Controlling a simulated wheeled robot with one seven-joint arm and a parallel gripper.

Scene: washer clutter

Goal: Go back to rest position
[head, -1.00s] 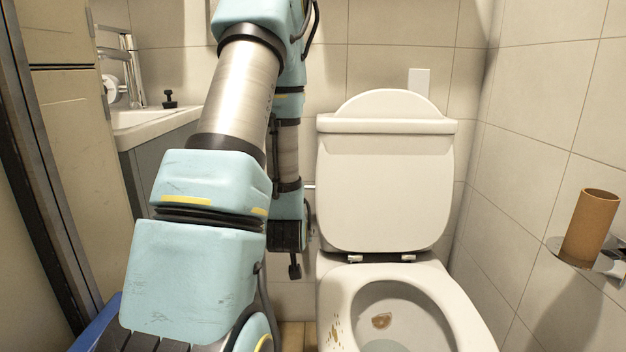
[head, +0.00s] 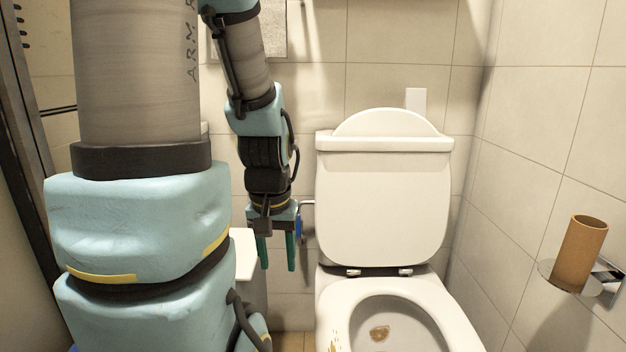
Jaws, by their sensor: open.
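My gripper (head: 277,254) hangs at the end of my arm, left of the toilet, with its fingers pointing down. Its two green fingers are apart, with nothing seen between them. The toilet (head: 384,205) stands at the centre right. Its lid is raised and its bowl is open, with a brown stain inside and brown marks on the rim. My arm fills much of the left side of the picture and hides what is behind it.
A cardboard roll (head: 580,250) stands on a metal holder (head: 605,284) on the right wall. A white surface (head: 243,255) shows behind my arm, close to my gripper. A tiled wall (head: 390,80) closes off the back. A dark frame edge (head: 27,140) runs down the far left.

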